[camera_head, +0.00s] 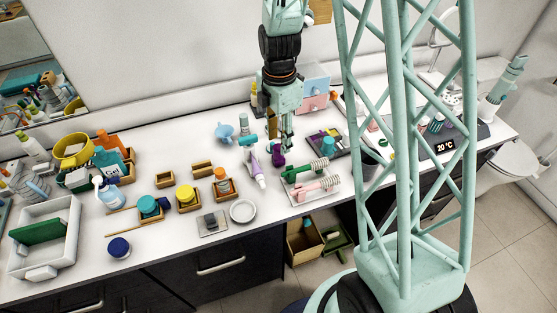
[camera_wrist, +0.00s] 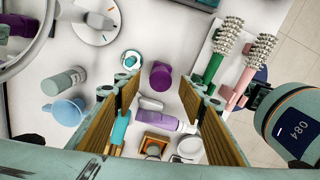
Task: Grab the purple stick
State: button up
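A dark purple, short stick-like cylinder (camera_wrist: 160,76) stands on the white counter in the wrist view, in the gap just ahead of my fingertips. In the head view the dark purple piece (camera_head: 278,159) is right below my gripper (camera_head: 280,143), partly behind a finger. My gripper (camera_wrist: 160,84) is open, its two wood-coloured pads apart with nothing held between them. A paler lavender tube with a white end (camera_wrist: 155,120) lies nearer in the wrist view; it also shows in the head view (camera_head: 256,170), left of the dark purple piece. I cannot tell whether a finger touches either one.
A white rack with green and pink spiky-headed rollers (camera_head: 310,183) stands close on the right. A dark tray (camera_head: 326,144) is behind it. A light blue cup (camera_head: 225,131) is to the left. Several small wooden boxes (camera_head: 188,197) and a round dish (camera_head: 243,211) fill the front left.

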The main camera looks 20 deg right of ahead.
aim_at(278, 147)
dwell(0.4)
jog(key=shift+a+f, duration=0.15)
jog(key=shift+f, duration=2.45)
jog(key=shift+c, duration=0.9)
jog(key=c, duration=0.8)
